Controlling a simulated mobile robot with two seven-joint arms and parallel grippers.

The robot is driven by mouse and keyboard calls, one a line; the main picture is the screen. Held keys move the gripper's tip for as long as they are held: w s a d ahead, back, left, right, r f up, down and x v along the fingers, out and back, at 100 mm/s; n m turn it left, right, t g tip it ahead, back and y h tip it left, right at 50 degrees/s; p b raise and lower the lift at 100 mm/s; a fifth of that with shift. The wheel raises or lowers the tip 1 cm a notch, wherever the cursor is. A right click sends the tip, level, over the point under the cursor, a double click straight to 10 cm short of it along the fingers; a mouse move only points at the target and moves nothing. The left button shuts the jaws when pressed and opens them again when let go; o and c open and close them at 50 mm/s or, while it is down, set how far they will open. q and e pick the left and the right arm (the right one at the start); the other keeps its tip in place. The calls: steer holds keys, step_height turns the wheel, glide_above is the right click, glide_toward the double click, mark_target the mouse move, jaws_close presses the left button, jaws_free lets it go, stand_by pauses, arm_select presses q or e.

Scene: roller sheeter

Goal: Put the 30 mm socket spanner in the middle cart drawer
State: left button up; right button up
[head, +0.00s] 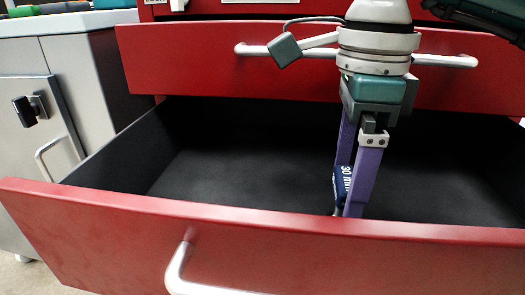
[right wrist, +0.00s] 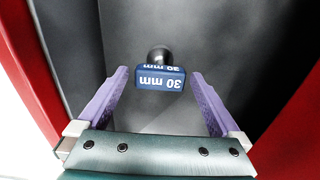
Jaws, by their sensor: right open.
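The 30 mm socket spanner shows in the head view as a dark blue block with white "30 mm" lettering (head: 342,182), inside the open red drawer (head: 250,225). Its lower end is hidden behind the drawer front. In the right wrist view the blue label block (right wrist: 161,78) appears between the purple fingers, with a dark round part beyond it. My right gripper (head: 350,205) points down into the drawer, its fingers open on either side of the spanner, with gaps visible on both sides in the wrist view. My left gripper is not in view.
A closed red drawer with a light handle (head: 260,50) is above and behind the open one. A grey cabinet (head: 40,110) with a dark latch stands to the left. The open drawer's dark floor (head: 235,170) looks otherwise empty.

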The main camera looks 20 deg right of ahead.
step_height(320, 180, up, 8)
steer(key=shift+f+p, duration=0.1)
steer(key=shift+p, duration=1.1)
steer(key=shift+d, duration=0.1)
